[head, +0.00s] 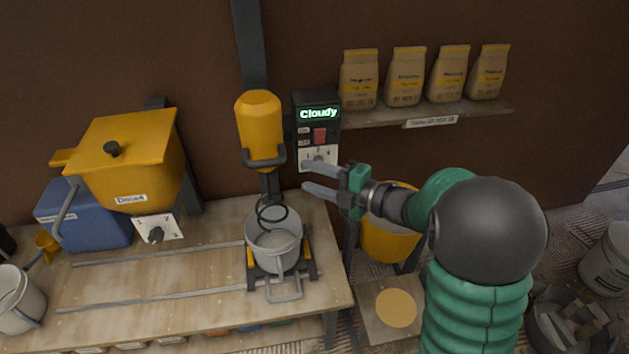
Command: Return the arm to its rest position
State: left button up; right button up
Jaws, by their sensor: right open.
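My right arm comes in from the lower right, with green sleeves and a dark round joint. Its gripper (320,179) is open and empty, with its two grey fingers pointing left. In the picture the fingers lie over the lower part of the control box (318,130), which reads "Cloudy" and has a red switch and a white dial plate. I cannot tell whether the upper finger touches the dial. My left gripper is not in view.
A yellow mixer (260,128) hangs over a grey pot (273,246) on the wooden bench (150,283). A yellow hopper (128,150) and blue bin (82,217) stand left. Several paper bags line the shelf (480,116). A yellow bucket (385,240) is below the gripper.

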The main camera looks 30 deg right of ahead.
jog(key=shift+s, duration=0.1)
dwell(0.4)
notch_tip(320, 180, down, 9)
jog(key=d+m+g+h, duration=0.25)
jog(key=m+h, duration=0.55)
jog(key=m, duration=0.5)
jog(key=s+a+f+m+g, duration=0.4)
jog(key=s+f, duration=0.1)
jog(key=s, duration=0.4)
jog(key=s+a+f+m+g, duration=0.5)
jog(key=s, duration=0.5)
jog(key=shift+s+a+f, duration=0.25)
jog(key=shift+s, duration=0.05)
jog(key=shift+w+d, duration=0.1)
